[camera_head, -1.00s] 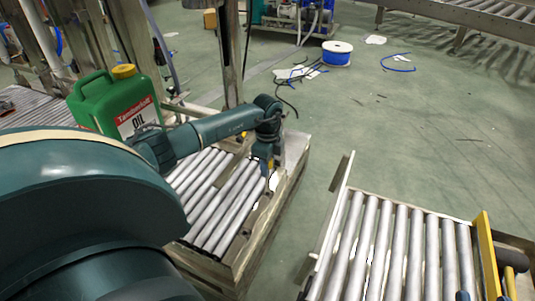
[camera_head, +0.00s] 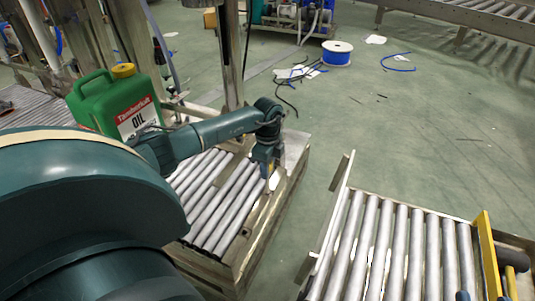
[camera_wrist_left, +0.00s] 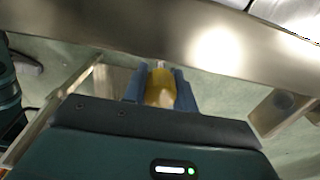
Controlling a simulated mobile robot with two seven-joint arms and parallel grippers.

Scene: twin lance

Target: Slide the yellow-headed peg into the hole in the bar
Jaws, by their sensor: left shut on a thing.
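My left gripper (camera_head: 267,166) is at the far end of the roller conveyor on the left, above its edge. In the left wrist view, its blue fingers (camera_wrist_left: 159,90) are shut on the yellow-headed peg (camera_wrist_left: 161,88). The head sits between the fingers, with a small pale part showing beyond it. A wide shiny metal bar (camera_wrist_left: 130,32) crosses the top of that view, just beyond the peg. I cannot see its hole or tell whether the peg touches it. Small blue parts at the bottom right of the head view may belong to my right gripper; its jaws are unclear.
A green oil can (camera_head: 118,103) stands at the back left, behind my left arm. A second roller conveyor (camera_head: 400,250) with a yellow bracket (camera_head: 487,255) is at the right. Bare floor lies between the conveyors. A blue cable spool (camera_head: 337,53) is further back.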

